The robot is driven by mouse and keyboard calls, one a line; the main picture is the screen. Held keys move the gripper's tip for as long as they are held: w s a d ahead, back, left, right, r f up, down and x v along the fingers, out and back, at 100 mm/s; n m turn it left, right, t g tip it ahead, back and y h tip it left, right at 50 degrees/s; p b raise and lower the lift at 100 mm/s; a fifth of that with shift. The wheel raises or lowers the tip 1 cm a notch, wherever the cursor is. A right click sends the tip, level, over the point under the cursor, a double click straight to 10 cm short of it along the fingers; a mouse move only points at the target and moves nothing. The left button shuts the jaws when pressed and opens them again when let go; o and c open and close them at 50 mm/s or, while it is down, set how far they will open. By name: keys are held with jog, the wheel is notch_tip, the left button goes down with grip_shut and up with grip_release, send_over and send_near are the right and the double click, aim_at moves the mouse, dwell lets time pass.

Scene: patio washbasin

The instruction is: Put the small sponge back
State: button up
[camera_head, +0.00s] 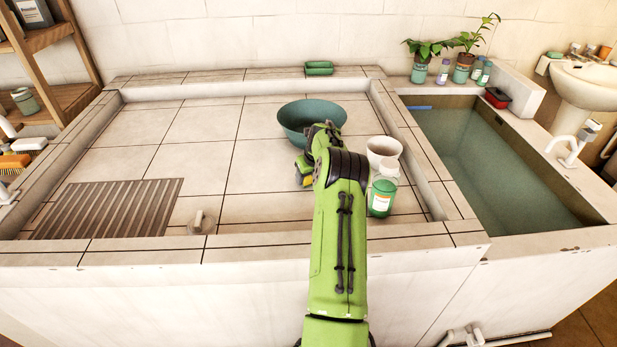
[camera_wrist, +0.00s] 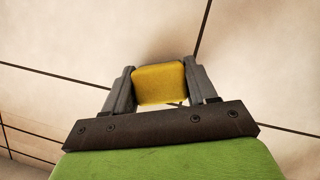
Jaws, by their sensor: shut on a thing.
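A small yellow sponge (camera_wrist: 159,83) sits between the two fingers of my gripper (camera_wrist: 160,88) in the wrist view, with a finger against each side. In the head view the sponge (camera_head: 304,172) shows as a yellow and dark patch just left of my arm, low over the tiled basin floor. My gripper itself is mostly hidden behind my green arm in the head view. I cannot tell whether the sponge touches the tiles.
A teal bowl (camera_head: 312,116) stands just beyond my arm. A white pot (camera_head: 383,151) and a green labelled bottle (camera_head: 382,197) stand close on the right. A green soap-like block (camera_head: 319,68) lies on the back ledge. A water-filled trough (camera_head: 490,160) is at right.

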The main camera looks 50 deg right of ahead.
jog(key=shift+f, duration=0.2)
jog(key=o, duration=1)
